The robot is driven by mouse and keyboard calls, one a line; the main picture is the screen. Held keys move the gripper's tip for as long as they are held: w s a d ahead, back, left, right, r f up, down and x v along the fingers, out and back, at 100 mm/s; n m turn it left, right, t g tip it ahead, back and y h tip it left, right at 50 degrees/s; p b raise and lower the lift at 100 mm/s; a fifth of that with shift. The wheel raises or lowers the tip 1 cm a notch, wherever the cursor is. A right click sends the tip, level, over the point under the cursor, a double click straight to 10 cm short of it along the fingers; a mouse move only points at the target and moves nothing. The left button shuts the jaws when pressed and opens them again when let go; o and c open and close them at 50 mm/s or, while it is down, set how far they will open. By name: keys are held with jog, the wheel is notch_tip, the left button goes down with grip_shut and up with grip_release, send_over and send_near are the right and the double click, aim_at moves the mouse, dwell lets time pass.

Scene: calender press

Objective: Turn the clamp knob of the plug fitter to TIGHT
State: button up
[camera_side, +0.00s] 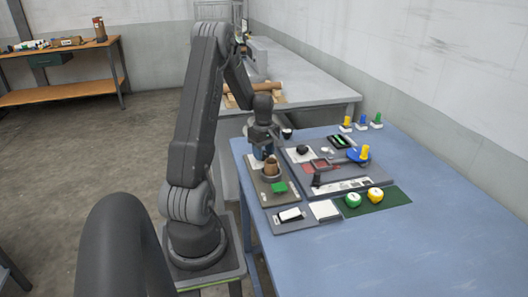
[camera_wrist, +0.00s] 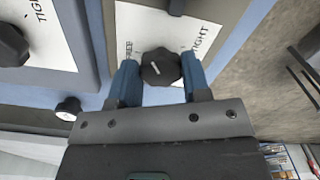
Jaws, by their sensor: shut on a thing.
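The clamp knob (camera_wrist: 161,67) is a black faceted knob with a short white mark, on a white label plate. In the wrist view TIGHT is printed to its right, and a partly hidden word to its left. The white mark lies on the knob's left part and does not point at TIGHT. My gripper (camera_wrist: 161,75) has its blue fingers shut on the knob's two sides. In the side view my gripper (camera_side: 264,152) is low over the back of the plug fitter (camera_side: 265,199), hiding the knob. A brown plug (camera_side: 271,166) stands in front of it.
A second black knob (camera_side: 302,150) on the neighbouring panel also has a TIGHT label; it shows at the wrist view's left (camera_wrist: 10,45). The table's right side is clear.

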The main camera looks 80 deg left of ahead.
jog(key=m, duration=0.4)
jog(key=shift+s+m, duration=0.1)
jog(key=shift+m, duration=0.2)
jog(key=m, duration=0.4)
jog(key=shift+s+m, duration=0.1)
jog(key=shift+m, duration=0.2)
jog(key=m, duration=0.4)
jog(key=shift+s+a+m, duration=0.1)
jog(key=shift+m, duration=1.8)
jog(key=o, duration=0.9)
jog(key=shift+r, duration=0.1)
notch_tip(320, 180, up, 14)
jog(key=shift+f, duration=0.15)
